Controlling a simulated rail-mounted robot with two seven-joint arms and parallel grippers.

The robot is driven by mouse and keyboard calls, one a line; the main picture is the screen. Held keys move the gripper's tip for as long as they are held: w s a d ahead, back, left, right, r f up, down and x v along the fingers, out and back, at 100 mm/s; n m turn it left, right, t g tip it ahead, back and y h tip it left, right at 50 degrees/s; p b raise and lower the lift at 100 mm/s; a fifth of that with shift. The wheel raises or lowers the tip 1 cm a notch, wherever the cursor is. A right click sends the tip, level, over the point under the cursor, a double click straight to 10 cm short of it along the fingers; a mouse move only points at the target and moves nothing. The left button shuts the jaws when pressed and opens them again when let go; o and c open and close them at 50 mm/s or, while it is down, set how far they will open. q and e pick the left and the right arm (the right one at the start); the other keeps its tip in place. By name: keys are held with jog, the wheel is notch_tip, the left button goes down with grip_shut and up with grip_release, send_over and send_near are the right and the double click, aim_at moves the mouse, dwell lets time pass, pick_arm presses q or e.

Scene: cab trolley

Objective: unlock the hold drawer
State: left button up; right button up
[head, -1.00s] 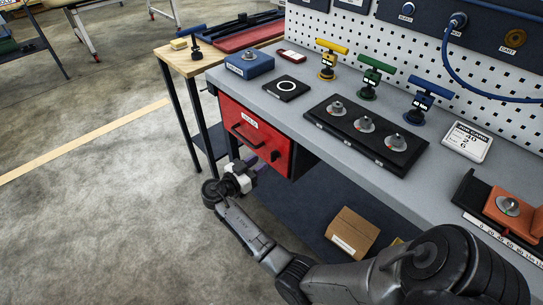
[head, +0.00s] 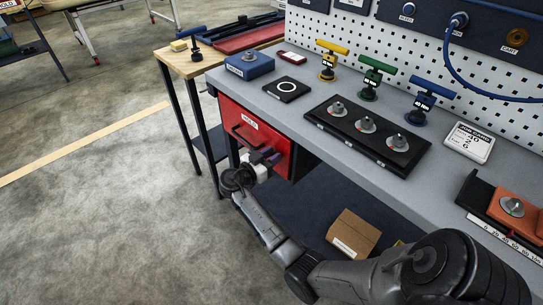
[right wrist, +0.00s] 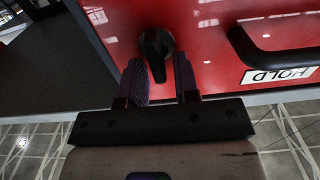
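The red hold drawer (head: 262,135) is shut under the grey bench top, with a HOLD label and a black bar handle (head: 243,138). In the right wrist view the drawer front (right wrist: 215,55) appears upside down, with its handle (right wrist: 275,55) to the right. A black turn knob (right wrist: 154,45) sits on the drawer front there. My right gripper (head: 270,157) is at the drawer's lower right, hiding the knob in the head view. Its purple fingers (right wrist: 161,82) are apart, one on each side of the knob's lower end, with gaps visible. My left gripper is not in view.
The bench top (head: 310,85) above holds a blue box (head: 249,65), a black three-knob panel (head: 365,135) and several coloured T-handled tools. A cardboard box (head: 352,233) sits on the lower shelf. The floor left of the drawer is free.

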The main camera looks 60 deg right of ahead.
jog(key=c, duration=0.4)
grip_shut()
